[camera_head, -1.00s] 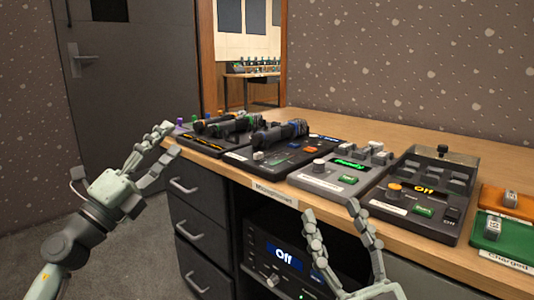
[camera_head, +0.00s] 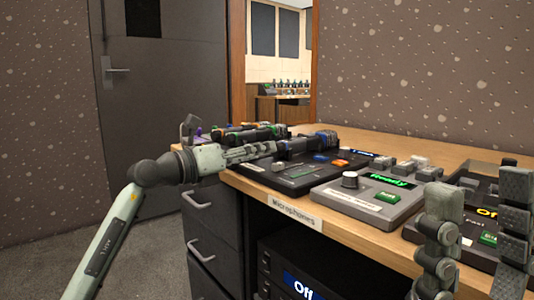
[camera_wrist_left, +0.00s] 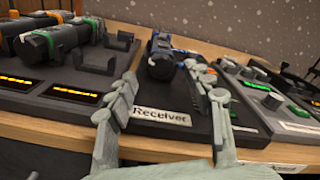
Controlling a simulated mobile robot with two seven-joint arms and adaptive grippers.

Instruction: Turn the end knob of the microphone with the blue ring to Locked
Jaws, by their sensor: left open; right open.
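A dark microphone with blue at its far end (camera_head: 327,140) lies on the dark receiver panel (camera_head: 302,182). In the left wrist view the same microphone (camera_wrist_left: 161,66) lies end-on beyond my fingers, with blue along its sides; its end knob's marking is too small to read. My left gripper (camera_head: 268,151) reaches in from the left, open, with its fingertips by the near end of this microphone. In the left wrist view its fingers (camera_wrist_left: 165,88) stand either side of it, apart. My right gripper (camera_head: 478,212) is open and empty in front of the desk's right part.
Microphones with orange (camera_wrist_left: 62,18) and green rings (camera_wrist_left: 93,25) lie in a rack on the left of the wrist view. A grey panel reading "Ready" (camera_head: 392,181) and a dark panel (camera_head: 462,255) stand to the right.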

